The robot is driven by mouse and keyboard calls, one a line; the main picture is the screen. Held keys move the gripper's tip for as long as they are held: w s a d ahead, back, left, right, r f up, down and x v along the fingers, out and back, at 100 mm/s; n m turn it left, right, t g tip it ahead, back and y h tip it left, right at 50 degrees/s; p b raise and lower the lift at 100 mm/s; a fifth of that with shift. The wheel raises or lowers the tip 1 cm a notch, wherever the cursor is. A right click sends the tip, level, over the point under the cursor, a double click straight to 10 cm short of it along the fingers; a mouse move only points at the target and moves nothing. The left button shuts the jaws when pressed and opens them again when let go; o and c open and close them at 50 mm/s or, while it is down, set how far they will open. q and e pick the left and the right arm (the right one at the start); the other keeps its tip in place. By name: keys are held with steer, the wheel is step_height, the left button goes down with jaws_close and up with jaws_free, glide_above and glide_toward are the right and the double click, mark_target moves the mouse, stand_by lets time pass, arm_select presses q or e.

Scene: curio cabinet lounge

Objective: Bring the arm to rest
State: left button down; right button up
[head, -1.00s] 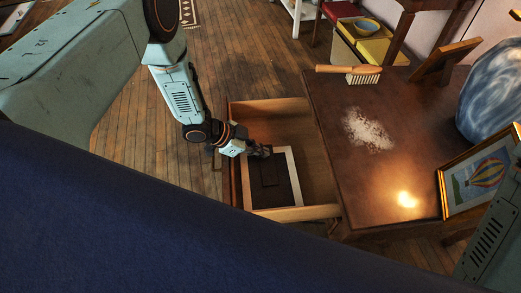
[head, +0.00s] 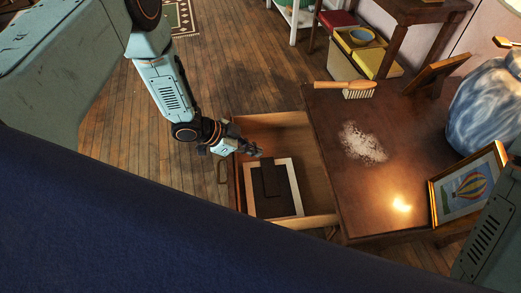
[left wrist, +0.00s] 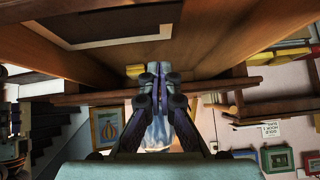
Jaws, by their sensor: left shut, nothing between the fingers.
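My left arm comes in from the left in the head view. Its gripper (head: 254,149) is shut and empty above the open drawer (head: 285,121), near the drawer's left side. In the left wrist view the closed fingers (left wrist: 158,70) meet with nothing between them. A picture frame (head: 272,187) with a pale border and dark back lies flat in the drawer, just below the gripper in the picture and apart from it. It also shows at the top of the left wrist view (left wrist: 110,28). A link of my right arm shows at the lower right; its gripper is out of view.
The wooden table (head: 337,193) holds a brush (head: 345,91), white powder (head: 362,143), a framed balloon picture (head: 468,188), another frame (head: 438,72) and a blue-white vase (head: 485,108). A yellow box (head: 345,64) stands behind. The floor left of the drawer is clear.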

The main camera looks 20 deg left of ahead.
arm_select(q)
steer(key=p+v, duration=0.2)
steer(key=v, duration=0.4)
steer(key=shift+a+r, duration=0.15)
steer(key=shift+r, duration=0.05)
steer(key=shift+w, duration=0.2)
steer(key=s+n, duration=0.2)
steer(key=s+f+n+y, duration=0.1)
steer(key=s+n, duration=0.1)
steer(key=n, duration=0.1)
steer(key=s+d+f+n+y, duration=0.1)
steer(key=n, duration=0.1)
steer(key=shift+s+d+f+n, duration=0.1)
steer(key=shift+s+n, duration=0.2)
steer(key=shift+s, duration=0.1)
steer(key=s+a+n+g+y, duration=0.1)
steer(key=s+n+g+y, duration=0.3)
steer(key=s, duration=1.9)
steer(key=shift+s+a+n+g+y, duration=0.15)
steer(key=shift+a+n+g+y, duration=0.2)
steer(key=shift+n+y, duration=0.5)
